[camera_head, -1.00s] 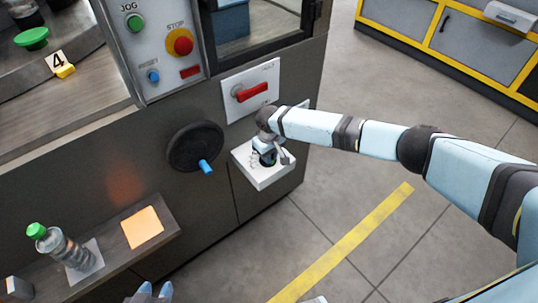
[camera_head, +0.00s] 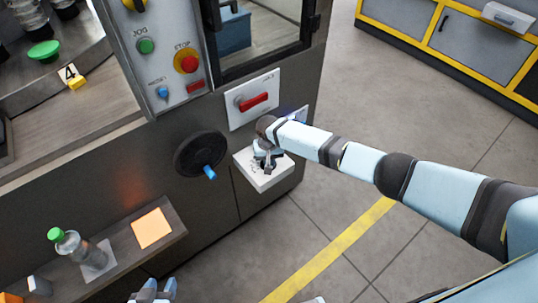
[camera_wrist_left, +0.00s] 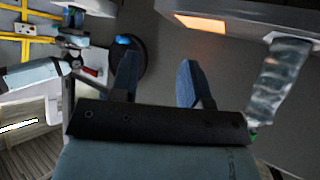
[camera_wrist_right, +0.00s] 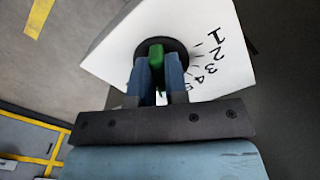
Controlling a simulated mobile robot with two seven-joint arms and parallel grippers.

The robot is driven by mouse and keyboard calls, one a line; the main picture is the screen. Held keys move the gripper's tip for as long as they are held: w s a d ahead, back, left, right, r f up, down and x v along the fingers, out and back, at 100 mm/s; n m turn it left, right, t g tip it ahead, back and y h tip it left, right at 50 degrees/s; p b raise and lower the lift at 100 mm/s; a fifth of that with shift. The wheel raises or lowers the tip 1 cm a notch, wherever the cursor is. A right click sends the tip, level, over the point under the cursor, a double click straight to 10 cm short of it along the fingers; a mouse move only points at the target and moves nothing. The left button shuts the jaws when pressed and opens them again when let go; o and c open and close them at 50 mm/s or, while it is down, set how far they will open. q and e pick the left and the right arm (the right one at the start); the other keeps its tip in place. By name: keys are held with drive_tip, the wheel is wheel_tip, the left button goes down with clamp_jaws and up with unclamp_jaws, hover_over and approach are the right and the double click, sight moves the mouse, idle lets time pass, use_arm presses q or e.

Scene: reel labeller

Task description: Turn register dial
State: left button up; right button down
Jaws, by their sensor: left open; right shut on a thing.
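The register dial (camera_wrist_right: 172,47) is a dark round disc with a green grip bar (camera_wrist_right: 157,57) on a white box printed with the numbers 1 to 5. My right gripper (camera_wrist_right: 159,68) is shut on the green bar, its fingers on either side of it. The fingers hide part of the bar, and I cannot tell which number it points to. In the head view, the white dial box (camera_head: 262,180) juts from the machine front below the red switch, under my right gripper (camera_head: 267,160). My left gripper (camera_head: 154,292) is open and empty at the bottom edge; its fingers (camera_wrist_left: 157,80) stand apart.
A black handwheel (camera_head: 198,153) with a blue handle sits left of the dial box. A red rotary switch (camera_head: 254,101) is above it. A bottle with a green cap (camera_head: 70,245) and an orange square (camera_head: 152,228) are on the lower-left shelf.

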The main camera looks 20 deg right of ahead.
drive_tip(key=shift+r+m+p, duration=0.15)
drive_tip(key=shift+m+p, duration=0.25)
drive_tip(key=shift+m, duration=0.2)
drive_tip(key=shift+m+p, duration=0.3)
drive_tip(key=shift+m, duration=0.1)
drive_tip(key=c, duration=1.1)
unclamp_jaws()
drive_tip(key=shift+c, duration=0.2)
